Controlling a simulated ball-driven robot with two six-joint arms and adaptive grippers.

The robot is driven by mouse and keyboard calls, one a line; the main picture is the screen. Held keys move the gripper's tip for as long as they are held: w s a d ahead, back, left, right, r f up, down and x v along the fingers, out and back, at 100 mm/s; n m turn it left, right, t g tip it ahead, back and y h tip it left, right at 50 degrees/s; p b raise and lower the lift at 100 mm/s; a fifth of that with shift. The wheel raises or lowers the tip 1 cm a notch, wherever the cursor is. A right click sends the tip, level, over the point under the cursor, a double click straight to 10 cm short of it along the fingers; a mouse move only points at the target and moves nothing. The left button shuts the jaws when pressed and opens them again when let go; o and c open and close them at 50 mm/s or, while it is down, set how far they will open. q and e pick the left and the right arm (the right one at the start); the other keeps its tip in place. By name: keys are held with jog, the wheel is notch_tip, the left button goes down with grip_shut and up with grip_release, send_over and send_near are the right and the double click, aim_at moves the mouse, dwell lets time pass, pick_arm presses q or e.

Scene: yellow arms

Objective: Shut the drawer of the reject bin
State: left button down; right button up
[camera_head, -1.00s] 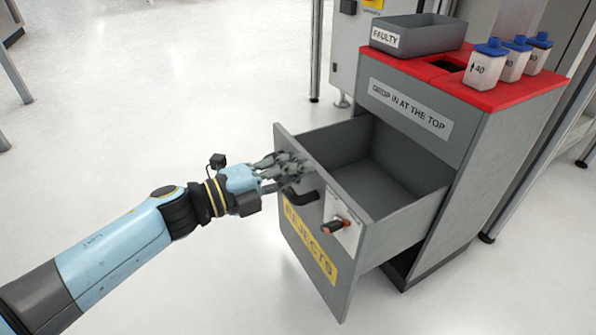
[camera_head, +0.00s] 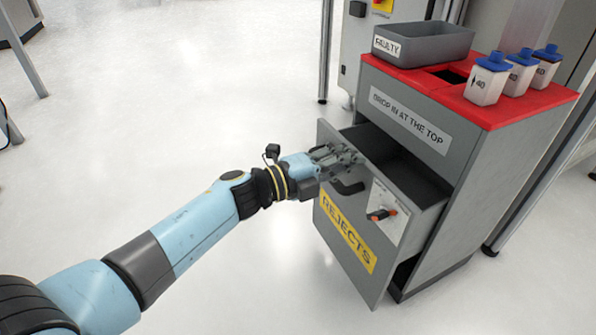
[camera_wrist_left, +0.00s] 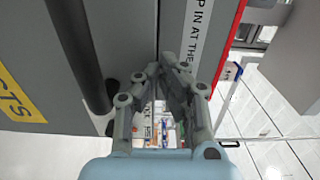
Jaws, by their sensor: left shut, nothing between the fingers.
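The grey reject bin (camera_head: 490,185) stands at the right with a red top. The dark drawer inside shows behind the front. My left gripper (camera_head: 345,157) is shut and empty, at the upper part of the drawer front, above the handle; I cannot tell whether it touches. In the left wrist view the drawer front (camera_wrist_left: 35,45) and handle (camera_wrist_left: 80,50) lie left of my fingers (camera_wrist_left: 172,85). My right gripper is not seen.
On the bin's top stand a grey FAULTY tray (camera_head: 425,45) and three white bottles with blue caps (camera_head: 487,80). A grey cabinet (camera_head: 375,30) and metal posts stand behind. The pale floor left of the bin is clear.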

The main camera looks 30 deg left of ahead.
aim_at(400, 142)
pick_arm(q)
jog(key=x, duration=0.9)
jog(key=shift+b, duration=0.3)
